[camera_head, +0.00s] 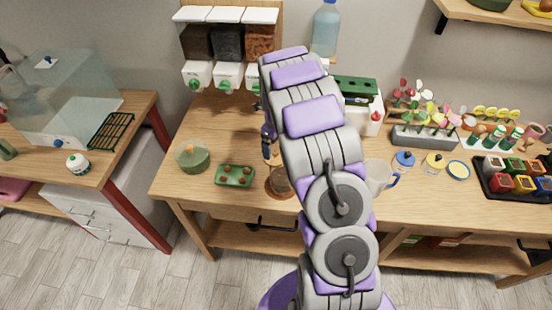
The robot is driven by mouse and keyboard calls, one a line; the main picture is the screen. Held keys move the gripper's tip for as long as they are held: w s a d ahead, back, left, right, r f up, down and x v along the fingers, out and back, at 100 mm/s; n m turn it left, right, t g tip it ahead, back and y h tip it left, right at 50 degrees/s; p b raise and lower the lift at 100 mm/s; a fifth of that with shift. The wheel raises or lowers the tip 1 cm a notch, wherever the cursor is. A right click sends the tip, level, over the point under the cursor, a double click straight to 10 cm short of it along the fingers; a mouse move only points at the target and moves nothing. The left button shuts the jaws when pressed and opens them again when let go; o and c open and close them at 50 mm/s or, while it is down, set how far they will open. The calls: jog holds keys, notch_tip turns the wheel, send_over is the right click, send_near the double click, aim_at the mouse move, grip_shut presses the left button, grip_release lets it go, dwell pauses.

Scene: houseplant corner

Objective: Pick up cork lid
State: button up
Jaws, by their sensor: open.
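A round brown cork-coloured thing (275,187) stands near the front edge of the long wooden table, partly hidden behind my arm. It may be the cork lid or a jar with cork on it; I cannot tell which. My gripper (269,150) shows only in part at the left side of my arm, small and dark purple. It points down, above and slightly behind the brown thing in the picture, and appears apart from it. Nothing is seen held in it, and its jaws are open.
A glass bowl with green content (192,156) and a green tray with brown balls (235,176) stand left. A white mug (379,176), small lidded jars (404,160) and a dark tray of coloured pots (515,178) stand right. Dispensers (228,75) rise behind.

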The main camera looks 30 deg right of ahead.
aim_at(274, 152)
jog(key=f, duration=0.1)
jog(key=f+b, duration=0.1)
jog(key=f, duration=0.1)
jog(key=a+f, duration=0.1)
jog(key=shift+s+f, duration=0.15)
jog(key=shift+s, duration=0.1)
jog(key=shift+f, duration=0.35)
jog(key=shift+d, duration=0.1)
jog(key=shift+d, duration=0.15)
jog(key=shift+c, duration=0.2)
jog(key=shift+d, duration=0.1)
jog(key=c, duration=0.3)
jog(key=shift+a, duration=0.2)
jog(key=c, duration=0.4)
